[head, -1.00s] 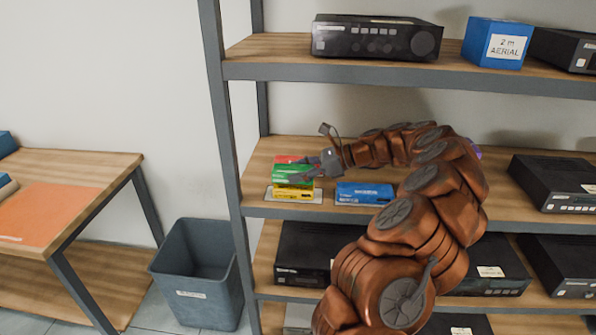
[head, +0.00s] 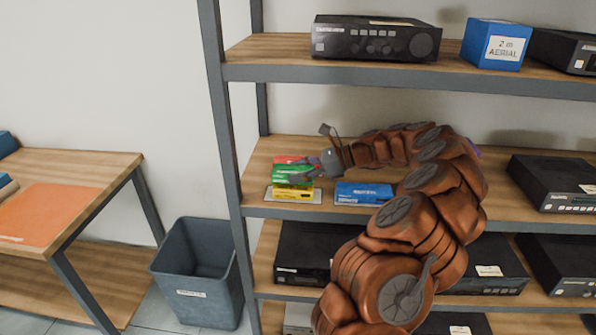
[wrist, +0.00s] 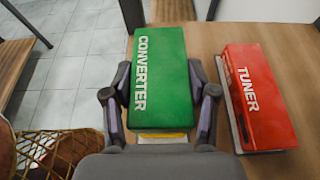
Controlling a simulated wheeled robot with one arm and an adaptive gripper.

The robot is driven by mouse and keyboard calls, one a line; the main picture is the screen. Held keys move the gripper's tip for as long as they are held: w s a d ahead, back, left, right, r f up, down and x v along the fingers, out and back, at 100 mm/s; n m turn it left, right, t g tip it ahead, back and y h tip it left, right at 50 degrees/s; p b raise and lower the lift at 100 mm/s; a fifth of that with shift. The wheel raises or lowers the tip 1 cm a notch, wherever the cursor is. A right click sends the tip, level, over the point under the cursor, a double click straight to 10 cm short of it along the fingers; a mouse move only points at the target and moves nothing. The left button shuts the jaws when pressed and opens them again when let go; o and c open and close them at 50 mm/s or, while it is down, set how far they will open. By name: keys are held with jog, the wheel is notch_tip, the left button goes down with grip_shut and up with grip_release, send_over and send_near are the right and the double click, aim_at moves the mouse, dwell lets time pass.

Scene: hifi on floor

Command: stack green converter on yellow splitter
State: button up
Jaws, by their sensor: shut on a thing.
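The green converter (wrist: 160,75) is between the fingers of my gripper (wrist: 160,108), which is shut on its sides in the wrist view. In the head view the green converter (head: 290,173) is directly above the yellow splitter (head: 293,191), and my gripper (head: 312,170) reaches it from the right. A small strip of the yellow splitter (wrist: 162,136) shows under the converter's near end in the wrist view. Whether the two boxes touch cannot be told. The splitter lies on a pale flat pad (head: 272,193) on the middle shelf.
A red tuner box (wrist: 262,95) lies close beside the converter; in the head view it is behind it (head: 288,159). A blue box (head: 364,193) lies right of the splitter. A shelf post (head: 226,130) stands left, and the upper shelf (head: 270,62) is above.

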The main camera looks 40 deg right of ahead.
jog(key=shift+f, duration=0.65)
dwell(0.9)
jog(key=o, duration=1.4)
jog(key=v, duration=1.2)
jog(key=shift+s, duration=0.1)
